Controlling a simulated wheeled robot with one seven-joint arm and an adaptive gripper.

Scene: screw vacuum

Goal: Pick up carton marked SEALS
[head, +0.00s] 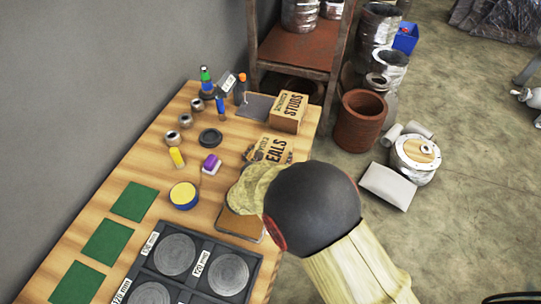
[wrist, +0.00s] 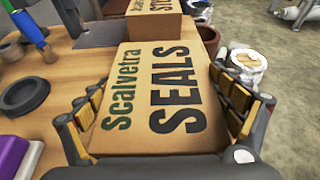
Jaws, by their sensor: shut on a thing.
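The brown carton marked SEALS (wrist: 165,95) fills the middle of the wrist view, its lettered face toward the camera. In the head view the SEALS carton (head: 277,150) shows near the table's right edge, its lower part hidden behind my arm. My gripper (wrist: 158,88) has its padded fingers on both sides of the carton and is shut on it. In the head view my arm covers most of the gripper. I cannot tell whether the carton touches the table.
The STUDS carton (head: 288,110) stands just behind. A black ring (head: 210,137), a purple-topped block (head: 211,163) and a yellow-topped round tin (head: 184,195) lie to the left. A black tray with round discs (head: 208,249) is in front. A rust-coloured pot (head: 360,122) stands on the floor at right.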

